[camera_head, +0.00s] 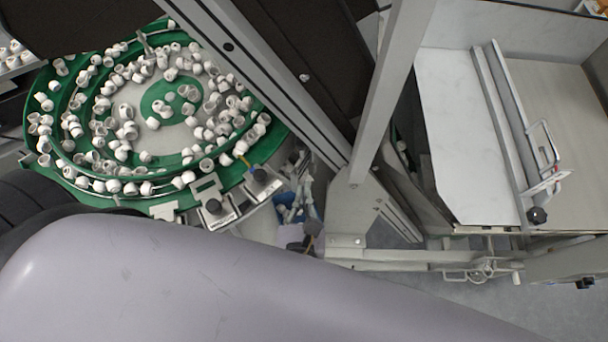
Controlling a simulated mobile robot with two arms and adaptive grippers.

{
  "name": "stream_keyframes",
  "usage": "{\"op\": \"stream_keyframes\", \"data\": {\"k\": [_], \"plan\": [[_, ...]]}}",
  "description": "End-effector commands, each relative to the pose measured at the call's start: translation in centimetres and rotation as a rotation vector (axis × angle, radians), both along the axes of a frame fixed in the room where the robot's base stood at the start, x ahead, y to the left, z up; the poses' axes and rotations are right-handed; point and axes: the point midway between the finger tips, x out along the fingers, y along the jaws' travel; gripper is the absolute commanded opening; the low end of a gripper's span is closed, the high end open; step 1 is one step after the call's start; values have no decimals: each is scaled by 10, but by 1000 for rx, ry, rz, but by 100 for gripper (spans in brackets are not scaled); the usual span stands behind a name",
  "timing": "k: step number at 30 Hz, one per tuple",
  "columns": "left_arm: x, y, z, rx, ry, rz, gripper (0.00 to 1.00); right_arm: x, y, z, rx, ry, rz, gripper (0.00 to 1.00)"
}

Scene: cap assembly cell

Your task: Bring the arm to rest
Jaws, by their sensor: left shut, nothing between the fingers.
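My left arm is a large smooth grey link (190,285) that fills the lower left and bottom of the head view, very close to the camera. A small dark part just past its upper edge seems to be my left gripper (308,238). It is shut, with nothing seen held in it, and most of it is hidden or hard to tell from the machinery behind. My right gripper is not in view.
A green bowl feeder (272,136) holds many white caps at the upper left. A grey frame post (393,80) stands in the middle. A pale worktop (450,150) with a rail and handle (542,140) is at the right. Grey floor (440,310) shows at the lower right.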

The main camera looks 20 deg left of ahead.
Motion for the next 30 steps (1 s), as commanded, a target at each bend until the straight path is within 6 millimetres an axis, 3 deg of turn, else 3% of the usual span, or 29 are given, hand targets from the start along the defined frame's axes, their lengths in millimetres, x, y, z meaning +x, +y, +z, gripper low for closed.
{"op": "stream_keyframes", "data": {"k": [5, 13, 17, 20, 23, 30], "plan": [[-17, -5, 6, -1, 1, 0, 0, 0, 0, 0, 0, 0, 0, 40], [-20, -6, 6, -1, 1, 0, 0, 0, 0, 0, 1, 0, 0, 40], [-19, -10, -22, -44, 30, -6, 0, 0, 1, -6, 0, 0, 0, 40], [-21, -14, -77, -139, 94, -3, 0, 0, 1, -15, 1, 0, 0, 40], [-27, -14, -152, -284, 191, 37, 0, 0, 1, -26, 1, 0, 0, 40], [-68, 17, -331, -705, 420, 351, 0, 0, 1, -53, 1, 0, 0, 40]]}}
